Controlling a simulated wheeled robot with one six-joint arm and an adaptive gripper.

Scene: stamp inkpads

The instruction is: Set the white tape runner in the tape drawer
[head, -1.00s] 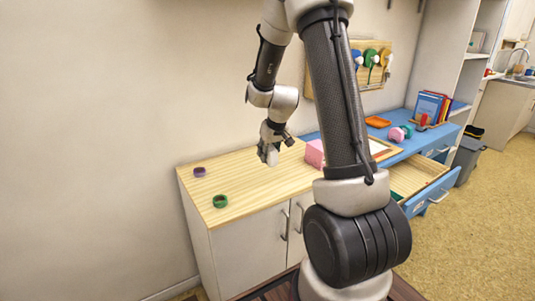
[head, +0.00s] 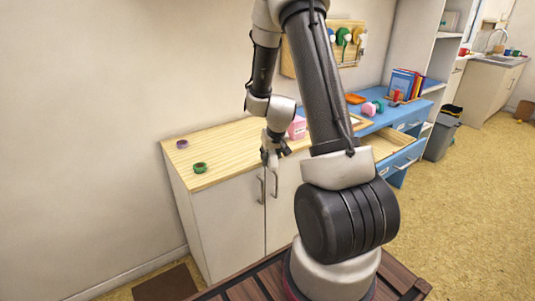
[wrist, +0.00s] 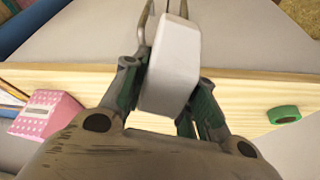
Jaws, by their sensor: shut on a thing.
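The white tape runner (wrist: 172,65) is a pale rounded block, held upright between the fingers of my gripper (wrist: 165,100) in the wrist view. In the head view my gripper (head: 271,156) is near the front edge of the wooden cabinet top, and the runner (head: 274,163) shows only as a small pale patch. An open drawer (head: 393,146) with a light wood inside and blue front juts from the blue desk, to the right of my gripper and partly behind my arm. Its label, if any, cannot be read.
A pink box (head: 297,127) stands on the cabinet, also seen in the wrist view (wrist: 48,115). A green tape roll (head: 200,168) and a purple one (head: 182,144) lie at left. The blue desk (head: 385,118) holds books and small items.

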